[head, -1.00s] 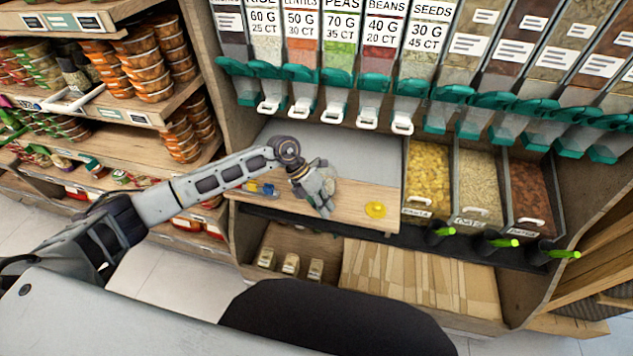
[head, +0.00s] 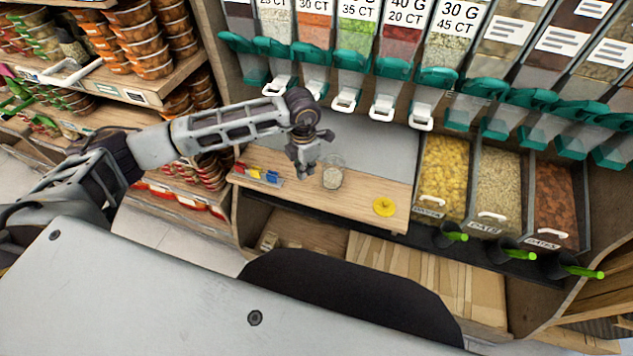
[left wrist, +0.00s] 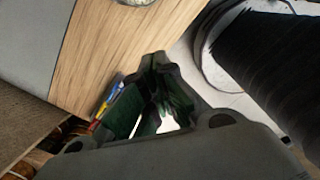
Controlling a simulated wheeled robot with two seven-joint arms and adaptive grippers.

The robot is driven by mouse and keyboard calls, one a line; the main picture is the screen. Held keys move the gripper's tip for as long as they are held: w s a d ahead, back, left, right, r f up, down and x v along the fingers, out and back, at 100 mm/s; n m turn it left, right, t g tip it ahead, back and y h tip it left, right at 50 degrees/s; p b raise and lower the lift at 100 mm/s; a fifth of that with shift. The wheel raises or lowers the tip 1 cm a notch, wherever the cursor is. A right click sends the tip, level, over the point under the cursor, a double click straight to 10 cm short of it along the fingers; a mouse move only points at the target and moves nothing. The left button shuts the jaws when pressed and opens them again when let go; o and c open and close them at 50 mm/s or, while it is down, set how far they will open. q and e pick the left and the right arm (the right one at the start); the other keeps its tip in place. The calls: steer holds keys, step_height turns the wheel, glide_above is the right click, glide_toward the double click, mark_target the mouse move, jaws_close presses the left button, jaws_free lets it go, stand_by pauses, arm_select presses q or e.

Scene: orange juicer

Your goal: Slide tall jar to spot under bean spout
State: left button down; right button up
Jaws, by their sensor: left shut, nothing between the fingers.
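A clear glass jar (head: 333,176) with pale contents stands upright on the wooden counter (head: 290,195). The bean spout (head: 383,106), under the 40 G 20 CT bin with red contents, is behind and to the right of the jar. My left gripper (head: 303,172) is shut and empty, pointing down just left of the jar. I cannot tell whether they touch. In the left wrist view, my gripper's fingers (left wrist: 158,75) show beside the counter edge, and part of the jar (left wrist: 136,3) shows at the top edge. My right gripper is not in view.
A yellow round item (head: 383,207) lies on the counter right of the jar. Small coloured items (head: 258,174) lie at its left end. Open bins of pasta (head: 445,170) and other goods stand to the right. A grey panel (head: 375,150) lies behind the counter.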

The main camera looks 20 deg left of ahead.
mark_target(333, 172)
arm_select(q)
steer(key=shift+f, duration=0.1)
step_height(333, 172, down, 10)
steer(key=shift+r, duration=0.1)
steer(key=shift+w+d+p, duration=0.2)
steer(key=shift+w+d, duration=0.45)
steer(key=shift+w, duration=0.15)
steer(key=shift+w+d+p, duration=0.2)
steer(key=shift+w+d, duration=0.4)
steer(key=shift+w, duration=0.2)
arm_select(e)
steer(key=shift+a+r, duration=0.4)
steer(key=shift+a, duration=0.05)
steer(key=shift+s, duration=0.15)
